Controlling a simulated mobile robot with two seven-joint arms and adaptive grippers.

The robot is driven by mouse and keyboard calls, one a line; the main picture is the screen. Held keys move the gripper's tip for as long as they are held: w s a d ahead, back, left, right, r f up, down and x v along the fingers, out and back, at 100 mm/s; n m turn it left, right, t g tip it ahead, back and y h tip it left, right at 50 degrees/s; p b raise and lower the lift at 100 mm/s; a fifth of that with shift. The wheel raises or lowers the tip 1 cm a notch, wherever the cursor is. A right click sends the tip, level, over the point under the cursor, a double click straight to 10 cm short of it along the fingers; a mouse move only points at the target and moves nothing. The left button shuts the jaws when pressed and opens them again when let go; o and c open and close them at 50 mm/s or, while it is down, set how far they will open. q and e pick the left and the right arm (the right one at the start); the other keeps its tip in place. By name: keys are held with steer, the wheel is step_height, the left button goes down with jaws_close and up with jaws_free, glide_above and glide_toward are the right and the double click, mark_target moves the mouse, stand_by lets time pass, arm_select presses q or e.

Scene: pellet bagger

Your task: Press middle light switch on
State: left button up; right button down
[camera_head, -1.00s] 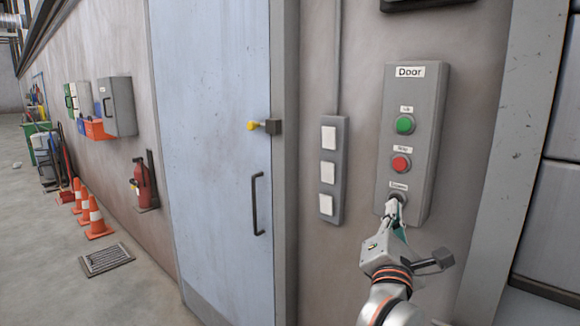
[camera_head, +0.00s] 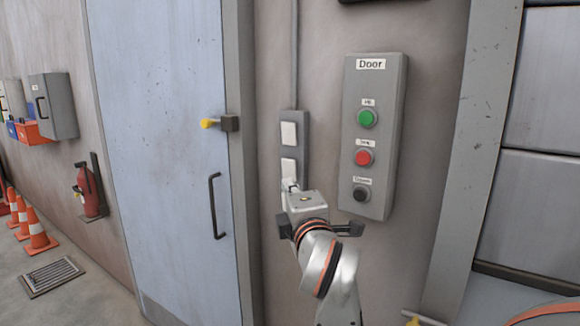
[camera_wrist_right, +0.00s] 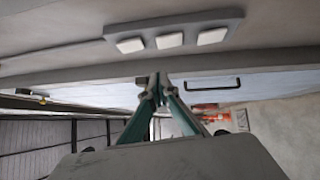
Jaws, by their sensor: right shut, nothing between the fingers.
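The grey light switch panel (camera_head: 304,145) is upright on the wall, right of the door. Its top switch (camera_head: 288,133) and middle switch (camera_head: 289,166) are white; the bottom switch is hidden behind my right gripper. My right gripper (camera_head: 290,186) is shut and empty, its tips overlapping the lower edge of the middle switch. In the right wrist view three white switches show in a row, the middle switch (camera_wrist_right: 169,41) above the shut tips of my right gripper (camera_wrist_right: 156,82). The tips look apart from the panel there. My left gripper is out of view.
The door control box (camera_head: 391,140) with green, red and black buttons is close on the right. The blue-grey door (camera_head: 160,130) has a dark handle (camera_head: 214,205) and a yellow-tipped latch (camera_head: 217,124). A fire extinguisher (camera_head: 89,190) and traffic cones (camera_head: 36,230) are further left.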

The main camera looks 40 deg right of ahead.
glide_toward(286, 159)
steer(key=w+a, duration=0.2)
steer(key=w, duration=0.1)
steer(key=d, duration=0.1)
steer(key=w+d+p, duration=0.1)
steer(key=d, duration=0.1)
steer(key=shift+w+d+r, duration=0.1)
steer(key=shift+w+r, duration=0.05)
steer(key=shift+r, duration=0.05)
steer(key=shift+w+d+p, duration=0.25)
steer(key=shift+d+p, duration=0.1)
steer(key=shift+d, duration=0.15)
steer(key=shift+a, duration=0.1)
